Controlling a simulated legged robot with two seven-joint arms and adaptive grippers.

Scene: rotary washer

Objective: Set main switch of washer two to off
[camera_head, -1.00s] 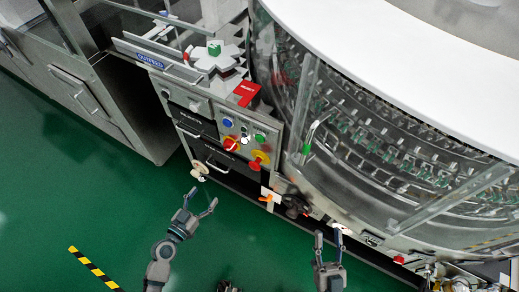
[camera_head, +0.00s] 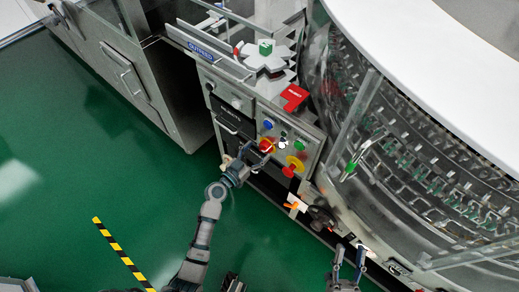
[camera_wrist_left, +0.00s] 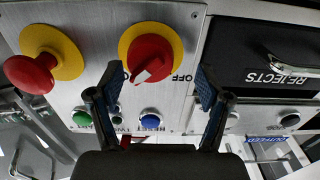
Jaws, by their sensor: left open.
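The main switch is a red rotary knob (camera_wrist_left: 153,56) on a yellow disc, on the washer's silver control panel (camera_head: 301,141). It also shows in the head view (camera_head: 266,146), partly hidden by my left gripper. In the left wrist view its white mark points down and left, and an upside-down OFF label (camera_wrist_left: 179,76) sits to its lower right. My left gripper (camera_wrist_left: 158,78) is open and empty, its fingers in front of the panel on either side of the knob's lower part; contact cannot be told. My right gripper (camera_head: 349,250) is open and empty, low in the head view.
A red mushroom button (camera_wrist_left: 32,74) on a yellow disc sits beside the switch. Blue (camera_wrist_left: 150,118) and green (camera_wrist_left: 82,118) buttons are close to my fingers. A REJECTS drawer (camera_wrist_left: 265,55) adjoins the panel. The green floor is open on the left.

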